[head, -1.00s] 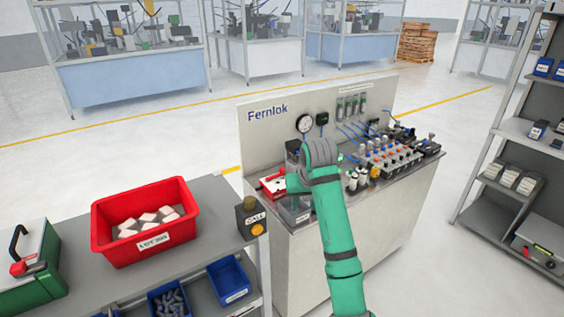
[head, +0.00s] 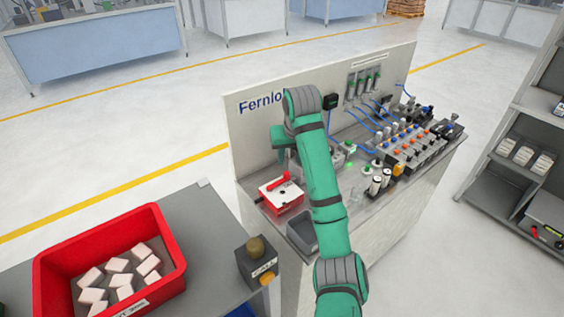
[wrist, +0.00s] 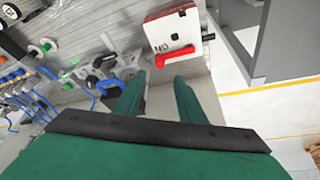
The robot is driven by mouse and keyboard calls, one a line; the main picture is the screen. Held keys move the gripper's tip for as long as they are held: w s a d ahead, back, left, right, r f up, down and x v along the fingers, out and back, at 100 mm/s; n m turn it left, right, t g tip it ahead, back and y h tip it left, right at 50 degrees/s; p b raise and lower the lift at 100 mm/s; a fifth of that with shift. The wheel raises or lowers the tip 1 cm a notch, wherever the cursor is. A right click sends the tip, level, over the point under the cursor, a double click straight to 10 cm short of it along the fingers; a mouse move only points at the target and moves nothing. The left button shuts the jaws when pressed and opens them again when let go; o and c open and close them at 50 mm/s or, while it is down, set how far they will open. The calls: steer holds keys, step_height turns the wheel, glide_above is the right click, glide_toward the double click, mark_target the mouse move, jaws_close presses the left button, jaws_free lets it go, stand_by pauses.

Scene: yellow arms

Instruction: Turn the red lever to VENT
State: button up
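The red lever (head: 279,183) sits on top of a white box with red sides (head: 284,200), at the left end of the bench. In the wrist view the lever (wrist: 178,54) lies along one edge of the box (wrist: 165,24), beyond my fingertips. My gripper (wrist: 160,82) is open, its two green fingers apart with nothing between them. The fingers do not appear to touch the lever. In the head view my arm hides most of the gripper, which is above and behind the box. The VENT marking cannot be read.
The Fernlok back panel (head: 245,135) stands behind the box. A grey bin (head: 302,234) is in front of it. Valves with coloured knobs (head: 410,145) and blue hoses crowd the right.

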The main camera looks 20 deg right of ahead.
mark_target(287, 173)
steer(key=x, duration=0.9)
steer(key=shift+w+d+f, duration=0.1)
steer(key=shift+d+f, duration=0.05)
steer(key=shift+d, duration=0.15)
steer(key=shift+w+f, duration=0.15)
steer(key=shift+f, duration=0.2)
steer(key=shift+w+a+f, duration=0.2)
steer(key=shift+a+f, duration=0.1)
steer(key=shift+a, duration=0.05)
steer(key=shift+c, duration=0.2)
steer(key=shift+d, duration=0.15)
jaws_close()
